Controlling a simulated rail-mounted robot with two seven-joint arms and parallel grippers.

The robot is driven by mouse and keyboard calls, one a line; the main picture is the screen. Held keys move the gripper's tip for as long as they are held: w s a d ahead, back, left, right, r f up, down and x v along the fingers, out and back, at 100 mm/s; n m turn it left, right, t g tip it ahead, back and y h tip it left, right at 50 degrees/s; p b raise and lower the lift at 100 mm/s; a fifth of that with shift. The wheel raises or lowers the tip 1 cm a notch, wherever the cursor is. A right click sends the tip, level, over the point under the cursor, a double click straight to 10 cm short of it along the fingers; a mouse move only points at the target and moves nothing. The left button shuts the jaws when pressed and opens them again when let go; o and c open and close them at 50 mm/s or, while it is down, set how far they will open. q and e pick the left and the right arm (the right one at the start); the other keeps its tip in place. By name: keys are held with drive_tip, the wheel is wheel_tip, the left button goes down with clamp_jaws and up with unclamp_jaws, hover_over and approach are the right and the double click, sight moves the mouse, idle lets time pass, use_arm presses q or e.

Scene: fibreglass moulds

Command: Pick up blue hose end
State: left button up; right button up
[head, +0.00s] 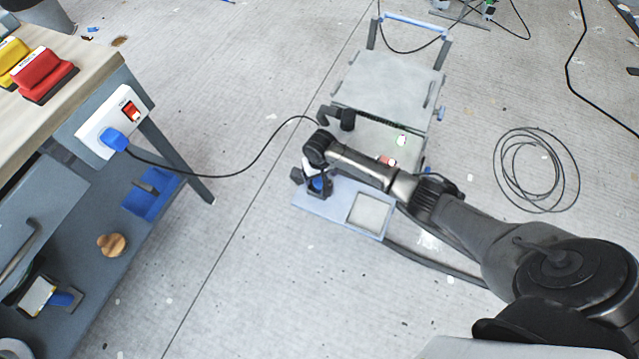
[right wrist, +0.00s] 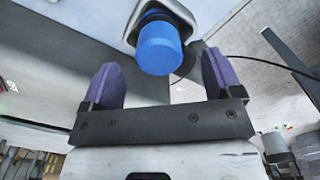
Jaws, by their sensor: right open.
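The blue hose end (right wrist: 160,48) is a short blue cylinder seated in a pale fitting at the top of the right wrist view. In the head view a bit of blue (head: 318,184) shows at my right gripper, largely covered by it. My right gripper (head: 311,180) is over the left end of the cart's pale front plate. In the right wrist view its two purple-padded fingers (right wrist: 160,78) are spread apart, one on each side of the hose end in the picture, with visible gaps. Nothing is held. My left gripper is not in view.
The cart (head: 390,82) stands beyond my right arm. The workbench (head: 75,70) at left carries a white switch box (head: 100,128) with a blue plug (head: 115,139); its black cable runs toward the cart. A cable coil (head: 537,170) lies right. Floor between bench and cart is mostly clear.

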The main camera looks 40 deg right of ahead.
sight(320, 181)
wheel_tip(320, 181, down, 5)
drive_tip(key=b, duration=0.4)
drive_tip(key=shift+d, duration=0.1)
drive_tip(key=shift+c, duration=0.2)
drive_tip(key=c, duration=1)
